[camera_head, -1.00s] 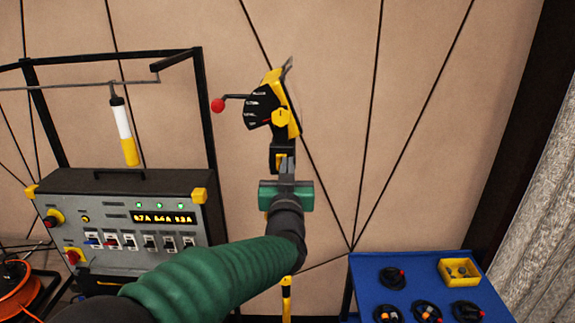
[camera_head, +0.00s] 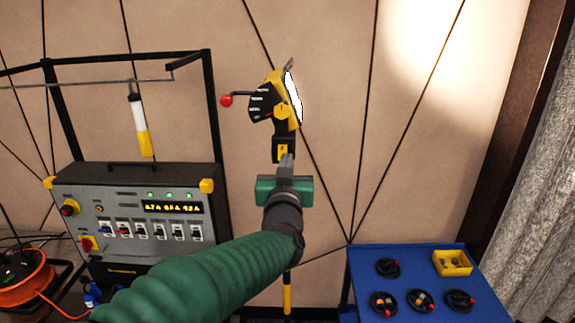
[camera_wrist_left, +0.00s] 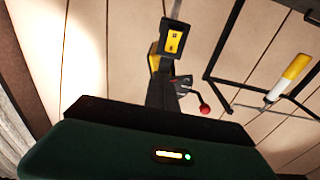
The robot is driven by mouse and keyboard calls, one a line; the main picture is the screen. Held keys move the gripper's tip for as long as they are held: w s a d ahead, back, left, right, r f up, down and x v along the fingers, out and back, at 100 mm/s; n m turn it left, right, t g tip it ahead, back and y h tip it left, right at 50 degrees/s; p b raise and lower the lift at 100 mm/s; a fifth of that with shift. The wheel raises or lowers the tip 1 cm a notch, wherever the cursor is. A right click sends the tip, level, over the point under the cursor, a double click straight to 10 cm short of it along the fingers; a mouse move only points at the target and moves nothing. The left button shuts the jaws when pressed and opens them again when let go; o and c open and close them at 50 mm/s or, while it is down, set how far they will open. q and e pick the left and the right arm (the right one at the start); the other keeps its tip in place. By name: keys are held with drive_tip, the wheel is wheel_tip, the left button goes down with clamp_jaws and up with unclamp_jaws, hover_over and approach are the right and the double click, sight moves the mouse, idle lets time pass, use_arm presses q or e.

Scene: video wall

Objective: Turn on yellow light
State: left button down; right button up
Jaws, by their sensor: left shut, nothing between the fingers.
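The yellow work light (camera_head: 293,98) stands on a pole in front of the wall. Its front face glows white, and a bright patch lies on the wall at upper right. A black dial plate and a lever with a red ball (camera_head: 226,100) are on its left side. Below it is a small box with a yellow switch plate (camera_head: 283,151), also seen in the left wrist view (camera_wrist_left: 174,42). My left gripper (camera_head: 287,160) is shut and empty, just below that box in the picture; I cannot tell whether it touches it. My right gripper is out of view.
A grey control box (camera_head: 140,222) with switches stands at left, under a black frame with a hanging white and yellow lamp (camera_head: 141,130). A blue table (camera_head: 405,255) with coiled cables is at lower right. An orange cable reel (camera_head: 25,278) sits at lower left.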

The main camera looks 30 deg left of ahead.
use_arm(q)
drive_tip(key=s+b, duration=0.1)
drive_tip(key=s, duration=0.4)
drive_tip(key=w+d+f+m+g+h+b, duration=0.15)
drive_tip(key=d+f+h+b, duration=0.3)
drive_tip(key=f, duration=0.95)
drive_tip(key=d+f+m+g+h+b, duration=0.3)
drive_tip(key=d+f+h, duration=0.15)
drive_tip(key=f, duration=0.95)
drive_tip(key=s+d+f+g+b, duration=0.2)
drive_tip(key=s+f+g, duration=0.2)
drive_tip(key=s+f, duration=0.4)
drive_tip(key=s+d+f+m+g+b, duration=0.1)
drive_tip(key=s+d+f+g+b, duration=0.1)
drive_tip(key=s+f+g, duration=0.3)
drive_tip(key=shift+s+f+h+b, duration=0.4)
drive_tip(key=shift+s+f, duration=1.85)
drive_tip(key=shift+f, duration=3.3)
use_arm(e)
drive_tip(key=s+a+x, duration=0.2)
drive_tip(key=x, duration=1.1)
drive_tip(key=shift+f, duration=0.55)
